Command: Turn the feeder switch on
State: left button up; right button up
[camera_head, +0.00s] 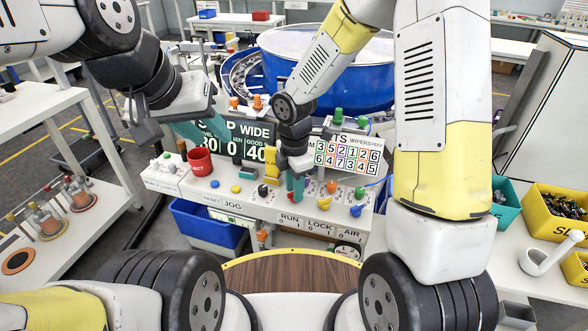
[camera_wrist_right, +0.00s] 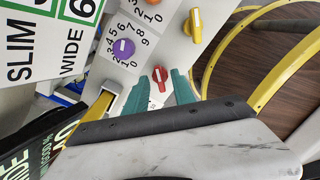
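In the right wrist view a red knob (camera_wrist_right: 159,78) stands on the white panel (camera_wrist_right: 150,38) between the teal fingertips of my right gripper (camera_wrist_right: 162,90). The fingers look apart, with small gaps beside the knob. In the head view my right gripper (camera_head: 292,186) points down at the front control panel (camera_head: 243,199), hiding part of it. My left gripper (camera_head: 200,130) hangs near the green display at the left; whether it is open is unclear. No feeder label is legible, so I cannot tell which control is the feeder switch.
A purple knob (camera_wrist_right: 123,48) and a yellow knob (camera_wrist_right: 193,25) are close to the red one. A red mug (camera_head: 200,162) stands on the panel's left. A blue bowl feeder (camera_head: 335,75) is behind. Yellow bin (camera_head: 540,222) is at right.

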grip_shut()
jog(key=shift+m, duration=0.4)
jog(key=m, duration=0.8)
jog(key=shift+r, duration=0.1)
jog(key=m, duration=0.5)
jog(key=shift+m, duration=2)
jog(key=shift+w, duration=0.1)
